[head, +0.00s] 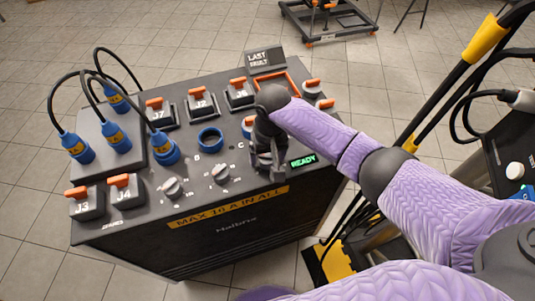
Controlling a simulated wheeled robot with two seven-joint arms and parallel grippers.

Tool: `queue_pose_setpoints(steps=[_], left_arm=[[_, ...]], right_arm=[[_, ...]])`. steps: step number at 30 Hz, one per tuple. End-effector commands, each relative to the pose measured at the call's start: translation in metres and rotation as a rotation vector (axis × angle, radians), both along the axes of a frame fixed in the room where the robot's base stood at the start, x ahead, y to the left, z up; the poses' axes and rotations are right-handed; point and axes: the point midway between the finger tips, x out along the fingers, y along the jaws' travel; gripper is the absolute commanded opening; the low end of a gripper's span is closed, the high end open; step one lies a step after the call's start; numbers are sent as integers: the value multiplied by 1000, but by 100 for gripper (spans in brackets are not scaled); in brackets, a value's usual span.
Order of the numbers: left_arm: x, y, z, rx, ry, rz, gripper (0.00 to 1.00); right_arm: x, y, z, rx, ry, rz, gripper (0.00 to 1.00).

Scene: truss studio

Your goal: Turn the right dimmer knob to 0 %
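The grey control box (250,240) stands in the middle of the head view. Two small grey knobs show on its front panel, one at the left (172,187) and one to its right (221,174), with small white marks around them. My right gripper (267,164) is over the panel's front right part, right of both visible knobs, fingers pointing down. My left gripper is not in view.
Several blue plugs with black cables (118,140) stand at the left. Orange-topped switches (201,104) line the back and front left. A green READY display (303,161) is right of the gripper. A yellow-and-black cart (335,262) stands at the right.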

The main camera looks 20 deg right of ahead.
Motion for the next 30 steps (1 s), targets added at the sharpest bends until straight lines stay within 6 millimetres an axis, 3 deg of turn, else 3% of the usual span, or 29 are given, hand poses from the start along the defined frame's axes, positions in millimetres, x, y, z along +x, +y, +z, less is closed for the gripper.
queue_pose_setpoints(steps=[1, 2, 11, 20, 30], left_arm=[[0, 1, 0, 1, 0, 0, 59], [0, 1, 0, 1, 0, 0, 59], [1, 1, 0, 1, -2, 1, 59], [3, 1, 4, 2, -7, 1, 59], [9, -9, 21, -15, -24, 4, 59]], right_arm=[[0, 0, 0, 0, 0, 0, 70], [0, 0, 0, 0, 0, 0, 64], [0, 0, 0, 0, 0, -1, 0], [0, 0, 1, 0, 0, 40, 0], [0, 0, 3, -1, 0, 283, 0]])
